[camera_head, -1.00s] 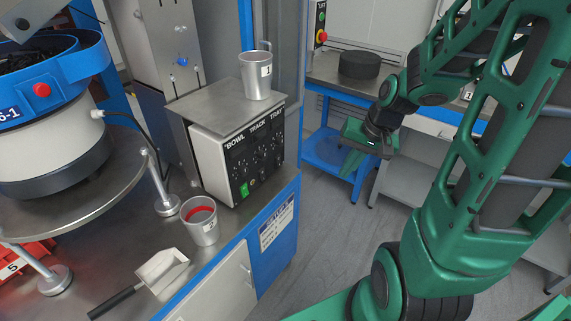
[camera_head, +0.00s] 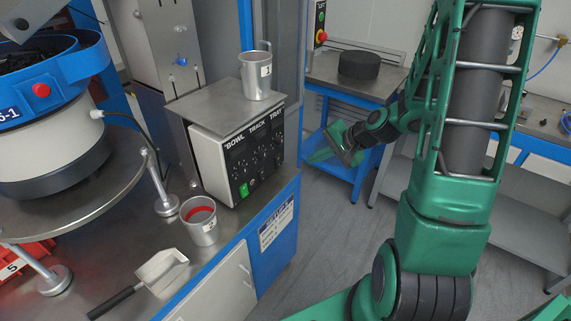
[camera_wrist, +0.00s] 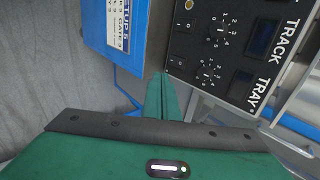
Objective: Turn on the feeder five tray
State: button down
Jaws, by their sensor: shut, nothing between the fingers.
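The control box (camera_head: 253,155) stands on the steel bench in the head view, its black front marked BOWL, TRACK and TRAY with small dials. A green switch (camera_head: 244,190) is low on that front. In the wrist view the black panel (camera_wrist: 237,62) fills the upper right, with the TRACK and TRAY labels, dark displays and dials such as the one in the TRAY row (camera_wrist: 208,74). My gripper (camera_head: 312,158) is shut and empty, to the right of the box and apart from it. Its closed fingers (camera_wrist: 167,95) point toward the panel's lower left corner in the wrist view.
A metal mug (camera_head: 256,82) stands on the box's top plate. A mug with red contents (camera_head: 200,222) and a scoop (camera_head: 160,270) are on the bench. The blue feeder bowl (camera_head: 60,75) is at left. A black round block (camera_head: 359,65) sits on the back table.

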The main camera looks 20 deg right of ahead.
aim_at(279, 162)
jog(key=x, duration=0.4)
jog(key=r+x, duration=0.1)
jog(key=x, duration=0.3)
jog(key=w+x, duration=0.1)
jog(key=x, duration=0.3)
jog(key=shift+w+a, duration=0.15)
jog(key=shift+a, duration=0.3)
jog(key=shift+w+a, duration=0.25)
jog(key=shift+w, duration=0.35)
jog(key=shift+r, duration=0.1)
jog(key=shift+r, duration=0.7)
